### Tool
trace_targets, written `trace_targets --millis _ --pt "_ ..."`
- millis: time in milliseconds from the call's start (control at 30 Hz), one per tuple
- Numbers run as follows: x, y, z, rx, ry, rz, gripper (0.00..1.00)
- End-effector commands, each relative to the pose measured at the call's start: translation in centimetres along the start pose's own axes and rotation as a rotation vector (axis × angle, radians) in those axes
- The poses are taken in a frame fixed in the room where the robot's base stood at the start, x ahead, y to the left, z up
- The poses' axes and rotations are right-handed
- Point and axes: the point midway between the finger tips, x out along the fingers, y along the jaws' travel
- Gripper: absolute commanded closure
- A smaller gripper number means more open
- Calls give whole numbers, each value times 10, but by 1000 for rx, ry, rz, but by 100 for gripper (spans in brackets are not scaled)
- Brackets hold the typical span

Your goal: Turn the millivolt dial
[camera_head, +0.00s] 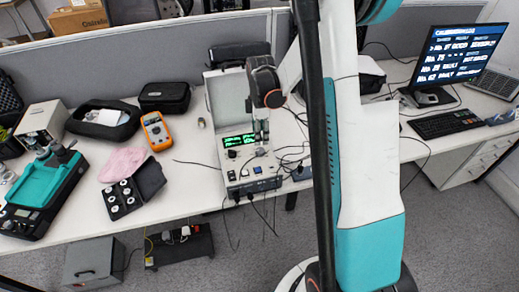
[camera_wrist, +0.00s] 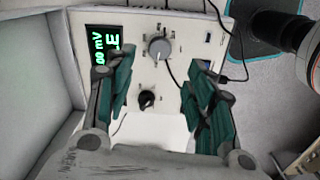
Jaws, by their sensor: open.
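The calibrator's panel (camera_wrist: 180,22) fills much of the wrist view, with a green-lit display (camera_wrist: 104,45) showing mV. A large grey dial (camera_wrist: 159,47) and a smaller black knob (camera_wrist: 147,98) are on it; I cannot read which is the millivolt dial. My gripper (camera_wrist: 157,72) is open, its teal-padded fingers on either side of the two knobs, with nothing held between them. Contact with either knob is not visible. In the head view the case's open lid (camera_head: 228,92) stands behind the panel, and my arm partly hides the panel.
Cables (camera_head: 292,150) run over the table right of the case. An orange multimeter (camera_head: 156,131), a black pouch (camera_head: 165,97) and a pink cloth (camera_head: 123,163) lie to the left. A monitor (camera_head: 460,55) and keyboard (camera_head: 445,123) stand far right.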

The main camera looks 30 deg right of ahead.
Motion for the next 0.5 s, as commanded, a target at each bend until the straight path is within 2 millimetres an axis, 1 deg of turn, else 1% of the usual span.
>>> trace_targets --millis 33,200,400,500 --pt "13 0 0 0 0 0 51" --pt "46 0 0 0 1 0 51" --pt "73 0 0 0 1 1 51" --pt "80 0 0 0 1 1 51"
